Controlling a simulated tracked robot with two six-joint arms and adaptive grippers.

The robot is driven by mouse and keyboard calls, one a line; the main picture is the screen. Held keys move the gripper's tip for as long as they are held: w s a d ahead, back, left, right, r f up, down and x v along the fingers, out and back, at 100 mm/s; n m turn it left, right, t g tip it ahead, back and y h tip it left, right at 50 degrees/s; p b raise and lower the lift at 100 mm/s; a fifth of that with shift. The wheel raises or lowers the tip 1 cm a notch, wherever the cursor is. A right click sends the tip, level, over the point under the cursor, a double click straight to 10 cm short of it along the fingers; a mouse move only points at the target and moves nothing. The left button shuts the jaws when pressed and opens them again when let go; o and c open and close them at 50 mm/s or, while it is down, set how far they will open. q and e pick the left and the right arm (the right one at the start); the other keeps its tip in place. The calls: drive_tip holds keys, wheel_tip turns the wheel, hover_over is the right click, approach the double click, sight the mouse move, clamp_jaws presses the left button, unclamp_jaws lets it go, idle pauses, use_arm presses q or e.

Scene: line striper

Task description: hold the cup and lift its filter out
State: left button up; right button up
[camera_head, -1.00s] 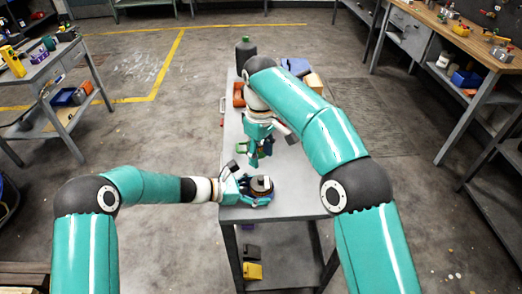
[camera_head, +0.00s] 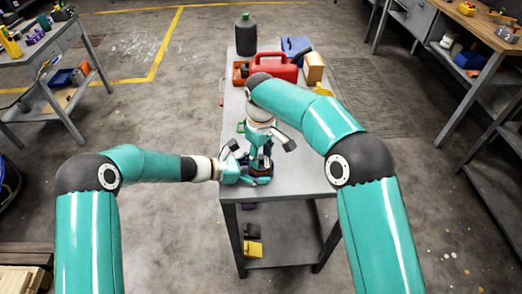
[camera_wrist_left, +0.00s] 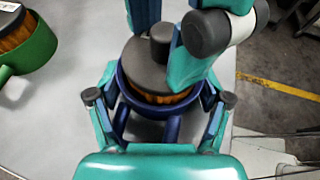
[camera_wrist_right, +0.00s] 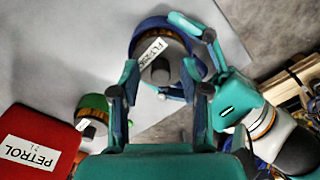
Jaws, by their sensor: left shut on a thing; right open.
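The blue cup (camera_wrist_left: 123,80) stands near the front end of the grey table, with a grey-topped, orange-pleated filter (camera_wrist_left: 148,76) seated in it. The filter has a dark knob (camera_wrist_left: 162,42) and, in the right wrist view, a white label (camera_wrist_right: 153,50). My left gripper (camera_head: 240,174) is shut on the cup from the left, its fingers on either side in the left wrist view. My right gripper (camera_head: 260,162) is open and points down over the filter. In the right wrist view its fingers stand either side of the knob; I cannot tell whether they touch it.
A green cup (camera_wrist_left: 38,45) with a similar filter stands nearby. A red petrol can (camera_head: 276,68), a dark bottle (camera_head: 245,35), a blue item (camera_head: 296,48) and a tan block (camera_head: 313,68) occupy the table's far end. The table's front right (camera_head: 305,180) is clear.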

idle(0.8)
clamp_jaws()
